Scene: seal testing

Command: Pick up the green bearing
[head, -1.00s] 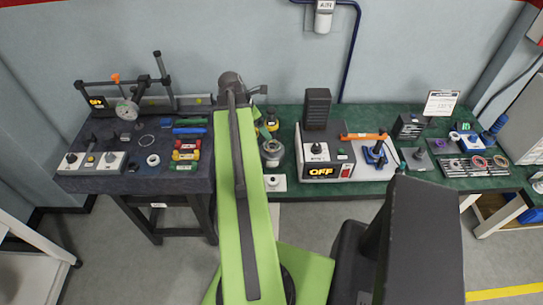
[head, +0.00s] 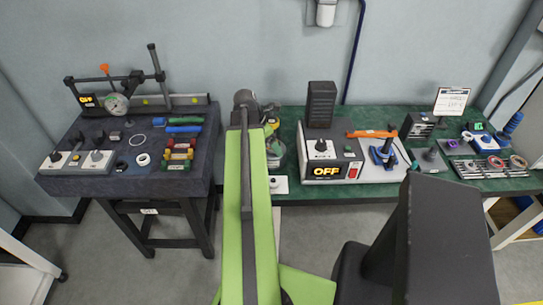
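I cannot pick out the green bearing for certain. A small green piece (head: 478,126) shows among small parts at the right end of the green bench, too small to tell whether it is a bearing. My arm reaches forward over the gap between the two benches. My gripper (head: 262,108) is at its far end, mostly hidden behind the arm, so its fingers are not clear. It is far to the left of the green piece.
The dark left bench (head: 55,190) carries a dial gauge (head: 116,103), coloured bars and small parts. The green bench (head: 290,120) carries a black tower (head: 321,104), a tester reading OFF (head: 330,160), an orange-handled tool (head: 371,134) and a sign (head: 451,101).

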